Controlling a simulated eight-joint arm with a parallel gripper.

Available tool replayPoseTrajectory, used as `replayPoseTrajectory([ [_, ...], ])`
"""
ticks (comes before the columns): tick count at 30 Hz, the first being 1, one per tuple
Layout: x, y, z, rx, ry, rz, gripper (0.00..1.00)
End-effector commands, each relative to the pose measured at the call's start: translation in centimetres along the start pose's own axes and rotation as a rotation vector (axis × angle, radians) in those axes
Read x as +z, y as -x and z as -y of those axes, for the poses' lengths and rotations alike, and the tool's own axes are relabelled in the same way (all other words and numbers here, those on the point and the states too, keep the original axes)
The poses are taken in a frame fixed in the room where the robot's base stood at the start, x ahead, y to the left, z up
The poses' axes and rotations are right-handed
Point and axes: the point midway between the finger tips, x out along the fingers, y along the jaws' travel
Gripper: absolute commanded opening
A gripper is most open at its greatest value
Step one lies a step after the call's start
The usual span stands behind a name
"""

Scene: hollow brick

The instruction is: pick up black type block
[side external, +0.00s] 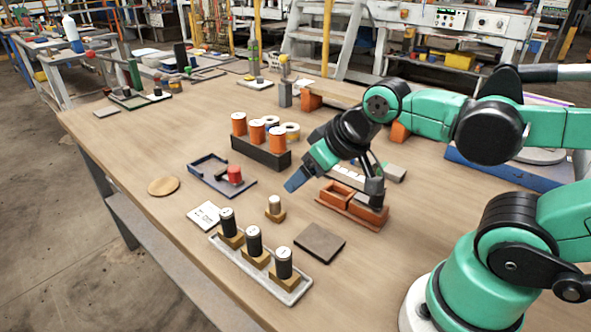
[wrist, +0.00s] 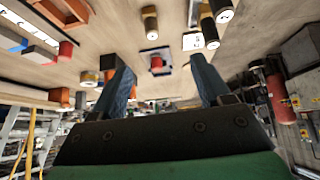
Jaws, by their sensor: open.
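Several black cylinders with white tops stand on tan bases in a pale tray (side external: 262,268) at the table's front; the middle black cylinder is one (side external: 254,240). A flat dark block (side external: 320,242) lies to their right. I cannot tell which is the type block. Black cylinders also show at the top of the wrist view (wrist: 210,33). My gripper (side external: 296,181) is over the table, behind and right of a small grey-topped peg (side external: 274,204). In the wrist view its two blue fingers (wrist: 162,84) are wide apart with nothing held between them.
An orange-brown hollow brick (side external: 338,195) sits right of my gripper. A dark rack with orange cylinders (side external: 258,154) stands behind. A blue tray with a red cap (side external: 235,174) lies left. A white card (side external: 204,215) and a wooden disc (side external: 163,186) lie at the front left.

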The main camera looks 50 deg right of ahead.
Motion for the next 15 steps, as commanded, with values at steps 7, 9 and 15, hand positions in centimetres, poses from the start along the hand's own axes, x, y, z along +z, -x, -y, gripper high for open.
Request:
replayPoseTrajectory([
  [7,0.6,-0.7,2.5,-0.064,0.25,0.159,0.7],
  [9,1.1,-1.1,4.0,-0.109,0.405,0.253,0.7],
  [15,3.0,-1.8,7.3,-0.241,0.793,0.479,0.7],
])
